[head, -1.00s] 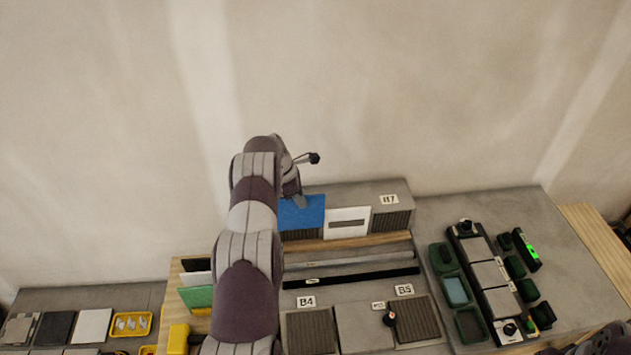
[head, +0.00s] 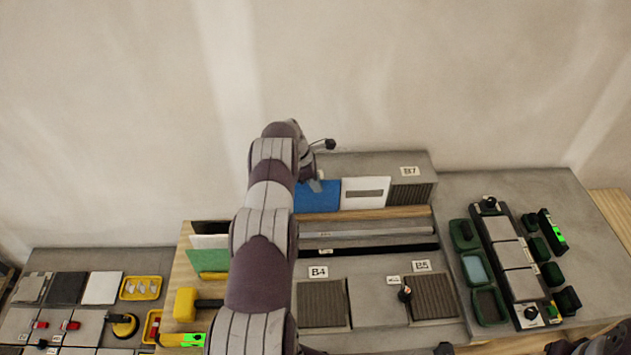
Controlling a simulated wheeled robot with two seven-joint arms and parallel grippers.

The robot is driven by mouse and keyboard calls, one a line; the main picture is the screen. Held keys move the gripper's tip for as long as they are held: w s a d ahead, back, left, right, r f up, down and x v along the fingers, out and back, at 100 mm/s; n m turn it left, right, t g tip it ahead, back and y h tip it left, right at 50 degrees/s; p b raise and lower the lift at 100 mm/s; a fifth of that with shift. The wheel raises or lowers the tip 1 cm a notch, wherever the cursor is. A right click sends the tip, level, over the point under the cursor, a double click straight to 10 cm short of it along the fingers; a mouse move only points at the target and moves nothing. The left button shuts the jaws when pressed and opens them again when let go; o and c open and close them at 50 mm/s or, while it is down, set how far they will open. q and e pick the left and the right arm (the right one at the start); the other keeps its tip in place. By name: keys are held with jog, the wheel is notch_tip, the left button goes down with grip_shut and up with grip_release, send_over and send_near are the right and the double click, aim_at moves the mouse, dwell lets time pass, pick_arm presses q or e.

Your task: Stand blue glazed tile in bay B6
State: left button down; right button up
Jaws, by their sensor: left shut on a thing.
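The blue glazed tile (head: 319,196) stands upright at the back of the bench, left of a white tile with a grey stripe (head: 366,194). My left gripper (head: 316,184) is shut on the blue tile at its top edge. My left arm hides the area to the left of the tile. No B6 label is visible; the B7 label (head: 409,171) is on the back block to the right. I cannot tell whether the tile rests fully on the bay floor.
Bays B4 (head: 322,303) and B5 (head: 434,296) lie in front, with a small black knob (head: 405,293) between them. Long bars (head: 368,250) lie across the middle. A tile rig with green trays (head: 482,268) stands at right. A green tile (head: 208,261) and yellow tools (head: 185,304) are at left.

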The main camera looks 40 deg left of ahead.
dwell(0.3)
pick_arm(q)
jog(key=shift+f, duration=0.15)
jog(key=shift+s, duration=0.1)
dwell(0.4)
jog(key=shift+f+b, duration=0.2)
jog(key=shift+b, duration=0.45)
dwell(0.3)
jog(key=shift+p, duration=0.75)
dwell(2.0)
dwell(0.3)
jog(key=c, duration=1.1)
grip_release()
jog(key=shift+r, duration=0.2)
